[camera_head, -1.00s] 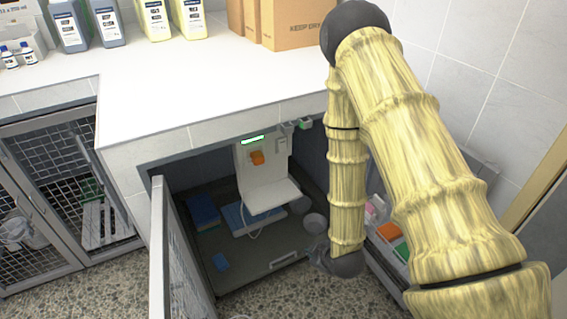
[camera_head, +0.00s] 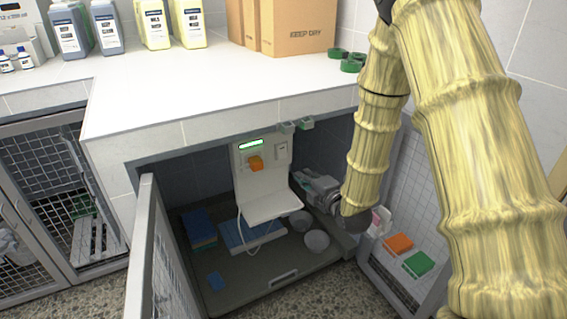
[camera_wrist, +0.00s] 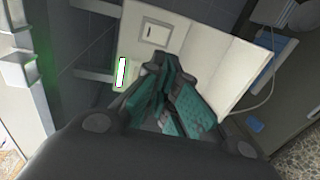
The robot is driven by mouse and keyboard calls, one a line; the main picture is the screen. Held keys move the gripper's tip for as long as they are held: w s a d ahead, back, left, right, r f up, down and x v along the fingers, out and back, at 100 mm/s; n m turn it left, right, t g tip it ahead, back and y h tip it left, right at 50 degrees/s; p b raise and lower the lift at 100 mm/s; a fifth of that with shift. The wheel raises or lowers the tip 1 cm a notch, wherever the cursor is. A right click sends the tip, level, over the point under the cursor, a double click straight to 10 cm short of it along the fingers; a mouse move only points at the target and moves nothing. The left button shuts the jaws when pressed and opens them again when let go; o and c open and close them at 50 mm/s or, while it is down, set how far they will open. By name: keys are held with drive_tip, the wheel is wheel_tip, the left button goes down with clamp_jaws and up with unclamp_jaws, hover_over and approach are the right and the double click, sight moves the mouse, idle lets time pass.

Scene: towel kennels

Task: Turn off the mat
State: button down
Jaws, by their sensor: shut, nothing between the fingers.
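A white control panel (camera_head: 250,165) stands upright inside the open kennel. It has a lit green display (camera_head: 251,143), an orange knob (camera_head: 256,163) and a small pale switch plate (camera_head: 282,151). A flat blue mat (camera_head: 232,236) lies on the kennel floor below it, with a white cord nearby. My gripper (camera_head: 297,177) is shut and empty, just right of the panel, apart from it in the head view. In the wrist view the fingertips (camera_wrist: 163,60) overlap the panel, near the green display (camera_wrist: 122,73) and the switch plate (camera_wrist: 155,33). The orange knob is not visible there.
A white shelf (camera_head: 268,205) juts out below the panel. Two grey bowls, one the front bowl (camera_head: 317,240), sit at the right. Folded blue cloths (camera_head: 200,227) lie at the left. The mesh door (camera_head: 150,255) stands open at left; the counter edge (camera_head: 230,118) hangs above.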

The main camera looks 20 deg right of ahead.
sight(279, 157)
drive_tip(key=shift+w, duration=0.1)
drive_tip(key=x, duration=1.3)
drive_tip(key=shift+w+b, duration=0.4)
drive_tip(key=shift+a+f, duration=0.15)
